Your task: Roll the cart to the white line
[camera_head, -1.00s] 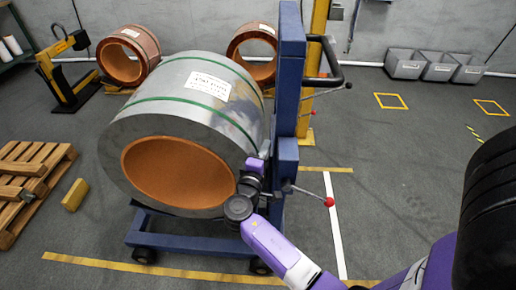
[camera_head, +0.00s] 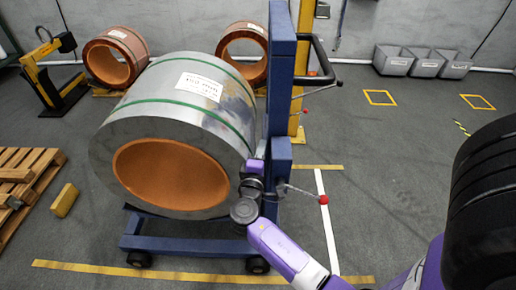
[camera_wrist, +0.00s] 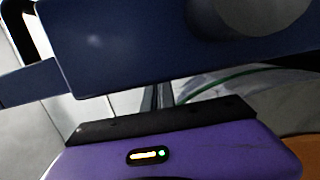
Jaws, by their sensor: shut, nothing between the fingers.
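The cart (camera_head: 190,246) is a low blue frame on black wheels with a tall blue post (camera_head: 281,90) at its right end. It carries a large silver-wrapped coil (camera_head: 165,110) with a copper-coloured core. The white line (camera_head: 328,228) runs along the floor just right of the cart; the wheels stand left of it. My gripper (camera_head: 257,167) is at the left side of the post, low down beside the coil's front face; its tips are largely hidden. In the wrist view the blue post (camera_wrist: 150,50) fills the area ahead, close by; contact cannot be told.
A red-tipped lever (camera_head: 323,199) sticks out from the post over the white line. Yellow floor tape (camera_head: 120,270) crosses in front of the cart. A wooden pallet (camera_head: 22,190) and a yellow block (camera_head: 64,200) lie left. Grey bins (camera_head: 425,62) stand at the back right; the floor before them is clear.

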